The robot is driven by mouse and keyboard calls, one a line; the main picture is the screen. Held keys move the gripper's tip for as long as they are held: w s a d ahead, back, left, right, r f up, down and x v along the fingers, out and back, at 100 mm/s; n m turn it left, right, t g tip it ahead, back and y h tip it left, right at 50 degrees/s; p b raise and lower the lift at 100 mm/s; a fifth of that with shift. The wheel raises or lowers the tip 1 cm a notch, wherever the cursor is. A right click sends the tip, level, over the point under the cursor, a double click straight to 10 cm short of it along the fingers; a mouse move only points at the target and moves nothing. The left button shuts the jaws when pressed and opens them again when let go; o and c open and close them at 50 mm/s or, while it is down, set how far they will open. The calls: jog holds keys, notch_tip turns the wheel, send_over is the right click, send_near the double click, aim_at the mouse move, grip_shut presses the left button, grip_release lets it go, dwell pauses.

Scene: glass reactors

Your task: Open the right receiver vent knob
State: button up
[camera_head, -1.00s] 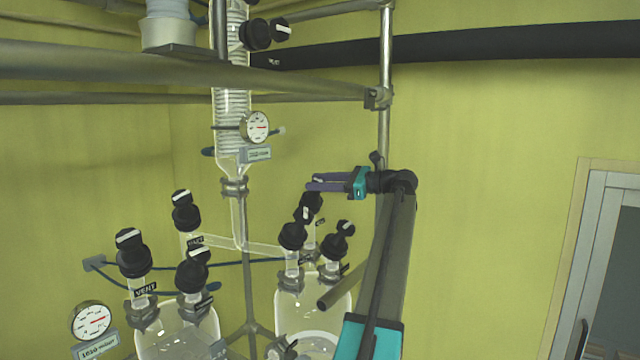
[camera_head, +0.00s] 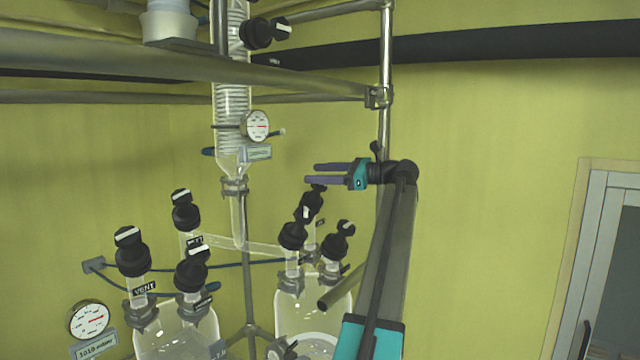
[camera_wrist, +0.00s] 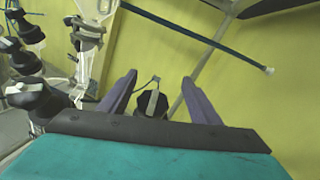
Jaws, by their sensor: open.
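The right receiver (camera_head: 288,312) is a clear glass flask with several black knobs on its necks. Its rear knob (camera_head: 311,204) stands beside a small dark label whose text I cannot read, so I cannot be sure which knob is the vent. My gripper (camera_head: 311,173) is open and empty just above that rear knob, fingers pointing left. In the wrist view, a black knob (camera_wrist: 152,104) with a pale pointer bar shows between the two purple fingers, apart from both. The front-left knob (camera_head: 292,236) and right knob (camera_head: 338,241) stand close by.
The left flask (camera_head: 175,330) carries black knobs and a VENT label (camera_head: 145,289). A glass condenser column (camera_head: 232,110) with a gauge (camera_head: 256,126) rises behind. A steel bar (camera_head: 180,70) crosses above.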

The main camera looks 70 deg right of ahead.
jog(key=shift+r, duration=0.35)
jog(key=shift+a, duration=0.25)
jog(key=s+a+r+b, duration=0.1)
jog(key=s+a+b, duration=0.1)
jog(key=a, duration=0.5)
jog(key=s+a+b, duration=0.3)
jog(key=a, duration=0.4)
jog(key=shift+s+a+r, duration=0.25)
jog(key=shift+s+r, duration=0.05)
jog(key=shift+r, duration=0.05)
jog(key=s+d+f+m+g+h+b, duration=0.2)
jog(key=s+d+f+m+h, duration=0.3)
jog(key=d+m+h, duration=0.3)
jog(key=shift+s+f+m+h, duration=0.2)
jog(key=shift+s+m+h, duration=0.4)
jog(key=shift+s+m, duration=0.2)
